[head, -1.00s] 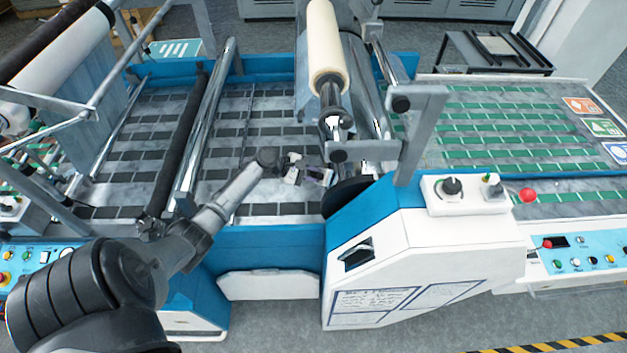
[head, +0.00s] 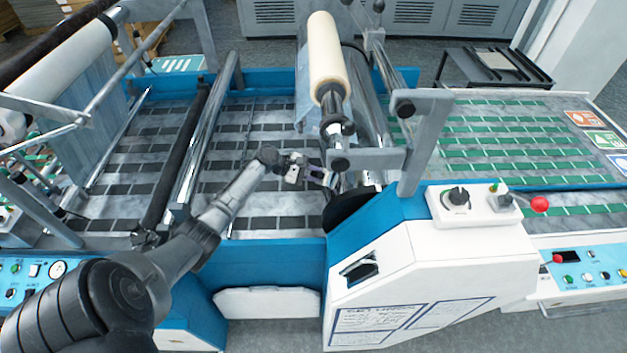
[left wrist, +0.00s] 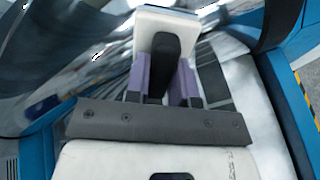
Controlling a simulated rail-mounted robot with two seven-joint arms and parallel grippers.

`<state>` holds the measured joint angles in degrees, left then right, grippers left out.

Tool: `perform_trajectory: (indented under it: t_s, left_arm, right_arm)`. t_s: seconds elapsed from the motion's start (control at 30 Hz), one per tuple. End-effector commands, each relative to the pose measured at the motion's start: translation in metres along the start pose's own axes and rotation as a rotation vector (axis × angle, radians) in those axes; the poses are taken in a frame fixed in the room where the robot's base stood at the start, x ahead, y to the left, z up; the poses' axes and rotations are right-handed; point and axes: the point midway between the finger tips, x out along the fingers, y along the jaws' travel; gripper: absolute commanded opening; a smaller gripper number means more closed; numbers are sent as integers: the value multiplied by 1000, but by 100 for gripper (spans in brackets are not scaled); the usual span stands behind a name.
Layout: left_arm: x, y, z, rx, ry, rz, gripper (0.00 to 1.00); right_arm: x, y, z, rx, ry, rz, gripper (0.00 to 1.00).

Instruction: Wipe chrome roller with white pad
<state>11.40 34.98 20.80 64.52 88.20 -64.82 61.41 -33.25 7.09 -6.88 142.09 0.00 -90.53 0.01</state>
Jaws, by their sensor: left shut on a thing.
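My left gripper (head: 322,177) reaches in over the machine bed at the centre of the head view. In the left wrist view its purple fingers (left wrist: 163,82) are shut on the dark handle (left wrist: 164,62) of a white pad (left wrist: 165,22). The pad is beyond the fingertips, beside a shiny chrome roller (left wrist: 70,55). I cannot tell whether the pad touches the chrome. In the head view the chrome roller (head: 372,105) stands just right of the gripper, partly hidden by the cream film roll and brackets. My right gripper is not in view.
A cream film roll (head: 328,62) and grey bracket (head: 425,125) stand above the roller. A black disc (head: 350,207) and white-blue housing (head: 405,265) lie in front. Another chrome bar (head: 207,130) crosses the bed at left. Green-striped bed (head: 510,135) extends right.

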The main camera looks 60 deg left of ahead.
Motion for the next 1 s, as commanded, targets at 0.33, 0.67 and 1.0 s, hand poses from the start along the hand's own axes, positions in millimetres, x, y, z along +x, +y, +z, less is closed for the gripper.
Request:
perform_trajectory:
  t_s: [0.33,0.67,1.0]
  left_arm:
    - [1,14,-16,1,-1,1,4]
    - [1,30,-29,0,-1,1,4]
    - [0,32,-29,0,-1,0,4]
  right_arm:
    - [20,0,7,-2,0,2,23]
    - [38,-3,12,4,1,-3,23]
    - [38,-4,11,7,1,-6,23]
